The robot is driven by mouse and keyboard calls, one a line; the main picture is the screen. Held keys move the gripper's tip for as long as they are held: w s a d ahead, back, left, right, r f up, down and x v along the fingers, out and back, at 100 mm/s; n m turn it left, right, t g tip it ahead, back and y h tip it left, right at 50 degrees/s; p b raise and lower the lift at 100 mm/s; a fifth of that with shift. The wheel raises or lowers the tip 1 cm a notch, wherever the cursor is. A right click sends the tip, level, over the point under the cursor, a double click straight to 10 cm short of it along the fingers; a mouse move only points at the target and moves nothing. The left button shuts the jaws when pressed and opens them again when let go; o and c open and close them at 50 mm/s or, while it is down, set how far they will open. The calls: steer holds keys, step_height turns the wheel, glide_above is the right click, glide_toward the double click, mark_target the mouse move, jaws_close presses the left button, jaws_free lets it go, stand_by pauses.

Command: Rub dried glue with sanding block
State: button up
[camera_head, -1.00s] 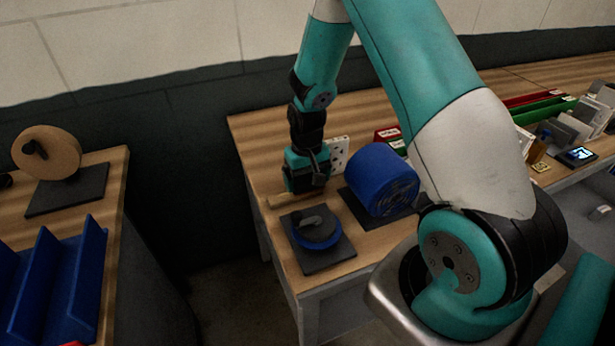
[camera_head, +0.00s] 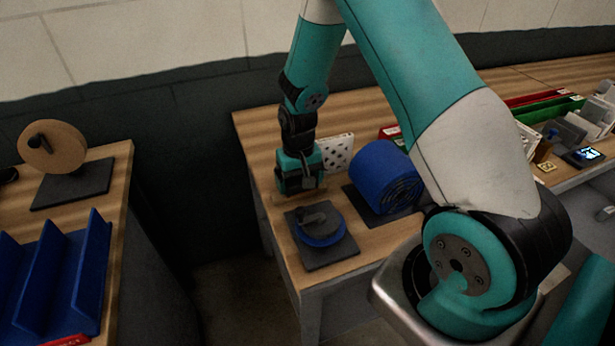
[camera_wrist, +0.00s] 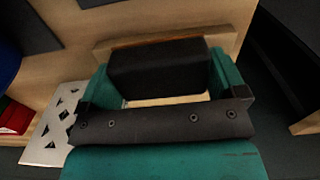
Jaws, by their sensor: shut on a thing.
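My gripper (camera_head: 300,186) is low over the near left end of the workbench. In the wrist view its teal fingers are shut on a black block, the sanding block (camera_wrist: 158,70). A wooden strip (camera_wrist: 130,45) shows just beyond the block, with a pale band (camera_wrist: 165,101) on the near side. The block hides the surface beneath it, and I cannot tell whether it touches that surface. I cannot make out dried glue in either view.
A grey and blue disc (camera_head: 322,230) on a dark mat (camera_head: 331,256) is in front of my gripper. A blue roll (camera_head: 385,178) stands to its right. A white perforated plate (camera_head: 338,152) is behind. Another bench with blue dividers (camera_head: 85,275) lies left, across a gap.

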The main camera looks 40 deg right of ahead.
mark_target(287, 182)
steer(key=shift+w+a+f, duration=0.1)
steer(key=shift+w+a, duration=0.1)
steer(key=shift+a, duration=0.6)
steer(key=shift+w+a+f, duration=0.1)
steer(key=shift+w+a, duration=0.1)
steer(key=shift+a, duration=0.6)
steer(key=shift+w+a+r, duration=0.1)
steer(key=shift+w+a, duration=0.15)
steer(key=shift+a, duration=0.55)
steer(key=shift+w+a, duration=0.2)
steer(key=shift+a, duration=0.55)
steer(key=shift+d, duration=0.1)
steer(key=shift+s+d+r+p, duration=0.1)
steer(key=shift+s+d, duration=0.2)
steer(key=shift+d, duration=0.7)
steer(key=shift+s+d+f+p, duration=0.1)
steer(key=shift+s+d, duration=0.2)
steer(key=shift+d, duration=0.75)
steer(key=shift+s+d+r+p, duration=0.1)
steer(key=shift+s+d, duration=0.2)
steer(key=shift+d, duration=0.7)
steer(key=shift+s+d, duration=0.25)
steer(key=shift+d, duration=0.5)
steer(key=shift+s+d, duration=0.2)
steer(key=shift+d, duration=0.55)
steer(key=shift+r+p, duration=2.3)
steer(key=shift+r, duration=0.55)
